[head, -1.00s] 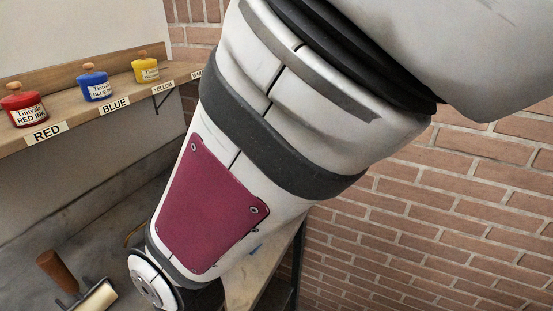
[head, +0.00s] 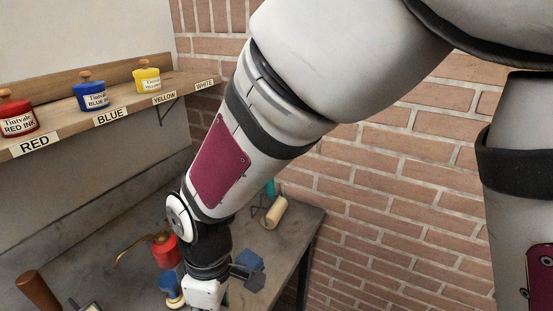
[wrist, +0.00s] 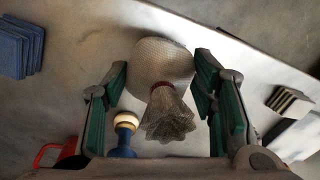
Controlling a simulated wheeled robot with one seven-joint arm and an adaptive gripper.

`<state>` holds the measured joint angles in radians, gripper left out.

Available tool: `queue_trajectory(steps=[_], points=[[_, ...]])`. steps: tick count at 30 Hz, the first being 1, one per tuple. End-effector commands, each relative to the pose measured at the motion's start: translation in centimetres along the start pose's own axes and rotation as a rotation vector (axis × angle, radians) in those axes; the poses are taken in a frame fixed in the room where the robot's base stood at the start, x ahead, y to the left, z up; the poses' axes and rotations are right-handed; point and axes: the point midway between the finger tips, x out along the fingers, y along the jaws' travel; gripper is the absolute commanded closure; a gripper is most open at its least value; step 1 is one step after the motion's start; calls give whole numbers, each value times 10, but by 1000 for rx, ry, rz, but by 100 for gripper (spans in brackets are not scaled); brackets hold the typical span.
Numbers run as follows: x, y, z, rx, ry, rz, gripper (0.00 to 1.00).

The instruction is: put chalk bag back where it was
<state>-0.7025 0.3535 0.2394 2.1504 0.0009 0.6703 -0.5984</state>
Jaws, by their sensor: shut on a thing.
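In the wrist view the chalk bag (wrist: 165,62) is a pale, woven bag with a round body and a gathered, frilled neck. It sits between the two green-padded fingers of my gripper (wrist: 160,68), which is shut on it. The grey bench top lies behind the bag. In the head view my arm reaches down to the bench, and the bag and fingertips are out of sight there.
The bench (head: 285,240) carries a red can (head: 165,250), a blue block (head: 248,268), a pale roller (head: 275,212) and a brown handle (head: 38,292). Red (head: 17,118), blue (head: 90,96) and yellow (head: 148,80) ink jars stand on the labelled shelf (head: 80,133). A brick wall (head: 400,200) is at right.

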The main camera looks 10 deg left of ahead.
Motion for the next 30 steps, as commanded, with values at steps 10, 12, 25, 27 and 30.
queue_trajectory(steps=[10,12,25,27,30], points=[[6,26,-13,0,-1,-1,78],[14,26,-12,0,-3,-2,78],[36,28,-12,0,0,0,78],[38,28,-12,0,0,-1,78],[39,28,-12,1,0,0,39]])
